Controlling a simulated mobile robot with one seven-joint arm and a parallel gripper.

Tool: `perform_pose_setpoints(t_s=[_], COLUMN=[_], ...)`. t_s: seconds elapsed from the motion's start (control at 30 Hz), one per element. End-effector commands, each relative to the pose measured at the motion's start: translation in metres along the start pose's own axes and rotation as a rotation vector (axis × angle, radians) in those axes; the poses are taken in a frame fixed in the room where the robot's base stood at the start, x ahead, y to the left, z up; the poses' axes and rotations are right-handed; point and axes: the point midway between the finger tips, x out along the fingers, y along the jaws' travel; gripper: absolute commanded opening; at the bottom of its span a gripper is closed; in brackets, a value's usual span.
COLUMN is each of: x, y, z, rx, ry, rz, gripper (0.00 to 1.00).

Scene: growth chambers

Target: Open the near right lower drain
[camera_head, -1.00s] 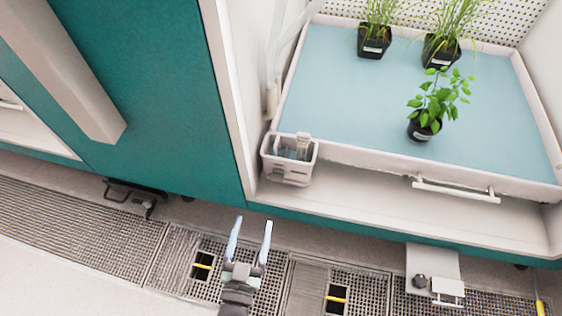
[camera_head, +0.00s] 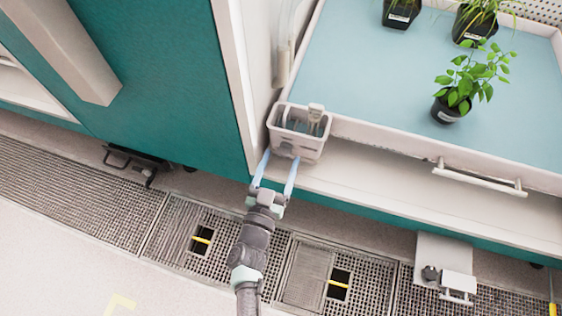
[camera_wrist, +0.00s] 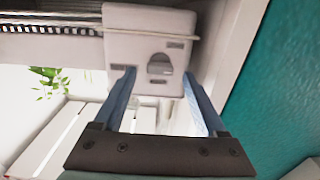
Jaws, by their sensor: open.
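A pale box-shaped fitting (camera_head: 300,146), which looks like the drain, sits at the near left corner of the blue tray (camera_head: 390,95). An upright tab (camera_head: 314,113) stands in its open top. My gripper (camera_head: 281,155) is open and empty, with its blue fingertips close to the lower front of the fitting. In the wrist view the fitting (camera_wrist: 148,22) is just beyond the fingertips (camera_wrist: 158,74), roughly between them. A dark half-round recess (camera_wrist: 159,64) shows on its face. I cannot tell whether the fingers touch it.
Potted plants (camera_head: 450,107) stand on the tray. A pale handle (camera_head: 478,177) runs along the tray front. A teal panel (camera_head: 150,80) rises close at the left. Floor grates (camera_head: 100,200) with openings lie below, and a bracket (camera_head: 444,268) juts out at the lower right.

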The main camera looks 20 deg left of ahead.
Motion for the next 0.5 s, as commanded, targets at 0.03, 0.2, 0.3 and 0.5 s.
perform_pose_setpoints(t_s=[0.03, 0.2, 0.3, 0.5], x=[0.0052, 0.0113, 0.0116, 0.0113], y=[0.0, 0.0005, 0.0006, 0.0004], z=[0.0013, -0.0001, -0.0006, -0.0006], rx=[0.001, 0.001, 0.001, 0.001], ry=[0.002, 0.0, 0.0, 0.0], rz=[0.0, 0.001, 0.001, 0.001], gripper=[0.74, 0.74, 0.74, 0.6])
